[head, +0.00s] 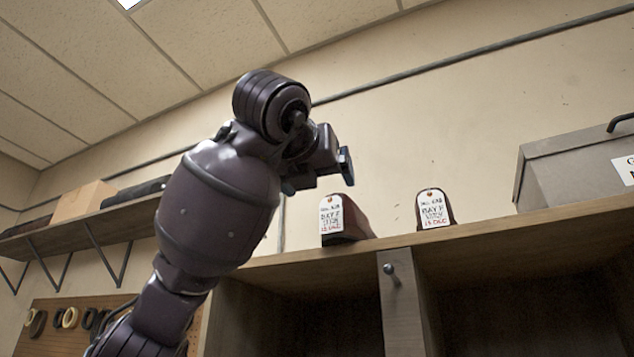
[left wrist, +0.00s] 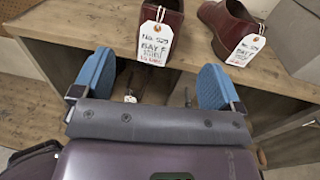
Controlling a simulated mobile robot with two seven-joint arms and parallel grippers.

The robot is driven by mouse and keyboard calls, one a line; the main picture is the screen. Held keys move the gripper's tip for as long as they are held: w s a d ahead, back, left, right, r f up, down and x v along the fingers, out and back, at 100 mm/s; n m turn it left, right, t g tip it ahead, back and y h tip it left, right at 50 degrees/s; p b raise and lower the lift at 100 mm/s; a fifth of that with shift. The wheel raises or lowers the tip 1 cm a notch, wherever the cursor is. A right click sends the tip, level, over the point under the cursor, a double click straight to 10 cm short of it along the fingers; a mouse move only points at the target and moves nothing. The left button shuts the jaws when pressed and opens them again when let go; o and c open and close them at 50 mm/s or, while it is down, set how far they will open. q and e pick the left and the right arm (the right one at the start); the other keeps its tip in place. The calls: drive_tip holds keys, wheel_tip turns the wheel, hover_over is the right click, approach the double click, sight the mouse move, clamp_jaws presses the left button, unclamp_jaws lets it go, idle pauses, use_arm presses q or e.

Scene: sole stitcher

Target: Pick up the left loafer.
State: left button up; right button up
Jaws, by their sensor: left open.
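The left loafer (head: 352,222) is dark red-brown and stands on top of the wooden shelf unit, with a white tag hanging at its near end. It also shows in the left wrist view (left wrist: 172,18) at the top centre, its tag partly covering it. A matching right loafer (head: 447,209), also tagged, stands to its right and shows in the left wrist view (left wrist: 222,28). My left gripper (head: 320,176) is in front of and above the left loafer in the head view. Its blue fingers are spread, with nothing between them (left wrist: 156,78). The left loafer lies beyond the fingertips, apart from them.
The shelf unit (head: 395,310) has open compartments below its top. A grey metal box (head: 570,168) stands right of the loafers. A wall shelf (head: 120,223) with a carton (head: 84,198) and dark rolls is at the left. Free shelf top lies between the loafers.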

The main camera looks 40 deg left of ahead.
sight(331, 201)
use_arm(q)
drive_tip(key=p+x, duration=0.2)
drive_tip(key=x, duration=0.7)
drive_tip(key=shift+w+a, duration=0.1)
drive_tip(key=shift+w, duration=0.1)
drive_tip(key=shift+w+a+p, duration=0.25)
drive_tip(key=shift+w+p, duration=0.1)
drive_tip(key=shift+w, duration=0.3)
use_arm(e)
drive_tip(key=shift+v, duration=1)
drive_tip(key=shift+d, duration=0.15)
use_arm(q)
drive_tip(key=c, duration=1.1)
drive_tip(key=shift+c, duration=0.2)
use_arm(e)
drive_tip(key=shift+w, duration=0.1)
use_arm(q)
drive_tip(key=shift+s+f, duration=0.1)
use_arm(e)
drive_tip(key=shift+d, duration=0.1)
